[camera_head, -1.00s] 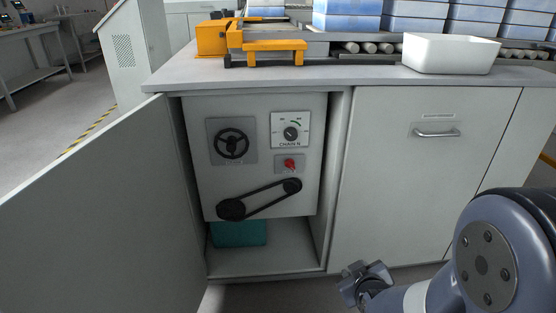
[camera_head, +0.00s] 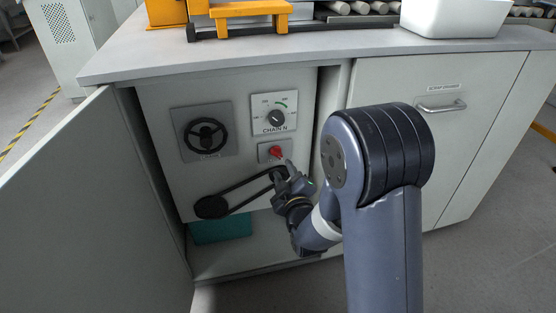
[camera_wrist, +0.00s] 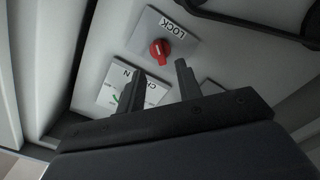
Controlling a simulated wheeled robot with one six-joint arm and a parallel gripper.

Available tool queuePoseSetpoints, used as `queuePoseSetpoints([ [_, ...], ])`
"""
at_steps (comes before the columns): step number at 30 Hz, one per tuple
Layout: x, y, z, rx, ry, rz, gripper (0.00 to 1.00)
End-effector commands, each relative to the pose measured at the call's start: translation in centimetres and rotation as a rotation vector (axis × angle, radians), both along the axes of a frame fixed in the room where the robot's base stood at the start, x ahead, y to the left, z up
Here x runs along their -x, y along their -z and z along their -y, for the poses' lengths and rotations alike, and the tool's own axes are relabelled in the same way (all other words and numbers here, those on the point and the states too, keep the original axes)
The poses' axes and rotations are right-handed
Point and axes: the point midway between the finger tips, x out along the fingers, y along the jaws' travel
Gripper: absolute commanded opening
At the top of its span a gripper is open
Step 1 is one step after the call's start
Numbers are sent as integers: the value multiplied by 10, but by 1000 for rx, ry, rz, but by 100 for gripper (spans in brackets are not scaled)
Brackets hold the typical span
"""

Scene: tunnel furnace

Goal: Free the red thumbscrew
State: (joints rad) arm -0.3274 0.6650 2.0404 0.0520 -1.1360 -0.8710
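The red thumbscrew (camera_head: 275,152) sits on a small grey plate (camera_head: 263,157) on the panel inside the open cabinet. In the wrist view the red thumbscrew (camera_wrist: 160,51) shows on its plate marked LOCK (camera_wrist: 174,28), with a pale mark across its face. My gripper (camera_head: 284,172) is in front of the panel, just below the thumbscrew in the head view. In the wrist view my gripper (camera_wrist: 158,85) has its two fingers apart, with nothing between them. The fingertips appear short of the thumbscrew; the exact gap cannot be told.
A CHAIN N dial plate (camera_head: 274,114) is above the thumbscrew. A black handwheel (camera_head: 205,135) is to its left, and a black belt (camera_head: 240,193) runs below. The open cabinet door (camera_head: 90,205) stands at the left. A teal box (camera_head: 220,228) lies under the panel.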

Motion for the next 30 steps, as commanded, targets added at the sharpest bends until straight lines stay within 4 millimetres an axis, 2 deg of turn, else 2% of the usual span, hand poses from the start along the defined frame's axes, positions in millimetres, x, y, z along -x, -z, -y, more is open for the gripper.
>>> queuePoseSetpoints([
  [1,-10,1,-3,-1,0,3,34],
  [6,-36,1,-10,-1,1,2,34],
  [12,-54,1,-15,0,0,0,34],
  [23,-58,0,-16,0,0,-1,34],
  [30,-58,0,-16,-1,0,-2,15],
])
